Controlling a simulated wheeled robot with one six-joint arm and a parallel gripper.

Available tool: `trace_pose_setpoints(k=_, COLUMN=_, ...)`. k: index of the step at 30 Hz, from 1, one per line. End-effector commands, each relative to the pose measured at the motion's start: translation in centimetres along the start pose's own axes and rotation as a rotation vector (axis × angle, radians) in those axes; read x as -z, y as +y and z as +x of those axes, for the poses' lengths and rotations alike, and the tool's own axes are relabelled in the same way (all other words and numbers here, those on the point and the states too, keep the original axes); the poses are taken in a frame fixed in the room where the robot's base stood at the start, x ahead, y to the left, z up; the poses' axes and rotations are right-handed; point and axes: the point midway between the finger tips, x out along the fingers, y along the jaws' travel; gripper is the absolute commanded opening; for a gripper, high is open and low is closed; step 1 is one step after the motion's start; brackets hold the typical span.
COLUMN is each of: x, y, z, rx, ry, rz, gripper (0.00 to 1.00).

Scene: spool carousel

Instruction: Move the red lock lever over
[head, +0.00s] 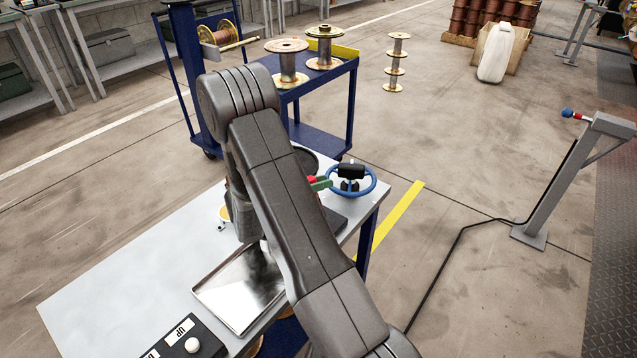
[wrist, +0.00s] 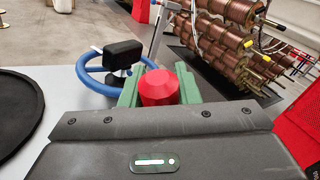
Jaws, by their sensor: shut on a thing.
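The red lock lever (wrist: 158,90) shows as a red knob between the two green fingers of my gripper (wrist: 160,82) in the wrist view. My gripper is shut on it. In the head view only a small red bit (head: 311,180) shows beside the green fingertips, and my arm hides the rest. The lever's shaft and base are hidden in both views. A blue handwheel (head: 372,187) with a black block on it sits just to the right of the fingers, at the table's far right edge. It also shows beyond the left finger in the wrist view (wrist: 92,78).
The grey table (head: 110,270) carries a metal tray (head: 228,290) and a dark button box (head: 190,336) marked UP. A blue cart (head: 345,75) with spools stands behind. A grey post (head: 560,180) stands on the right. A black disc (wrist: 20,105) lies left in the wrist view.

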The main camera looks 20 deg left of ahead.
Motion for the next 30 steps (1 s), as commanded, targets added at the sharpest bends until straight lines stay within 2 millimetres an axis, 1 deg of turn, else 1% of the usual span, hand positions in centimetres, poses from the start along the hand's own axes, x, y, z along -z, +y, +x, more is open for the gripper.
trace_pose_setpoints(k=5, x=0.0, y=-0.7, z=0.4, rx=-0.015, ry=0.036, rz=0.066, gripper=0.00)
trace_pose_setpoints(k=11, x=0.2, y=-2.1, z=1.1, rx=-0.041, ry=0.104, rz=0.198, gripper=0.00)
trace_pose_setpoints(k=21, x=1.7, y=-4.5, z=2.7, rx=-0.097, ry=0.243, rz=0.467, gripper=0.00)
trace_pose_setpoints(k=30, x=3.0, y=-5.9, z=3.7, rx=-0.137, ry=0.338, rz=0.650, gripper=0.00)
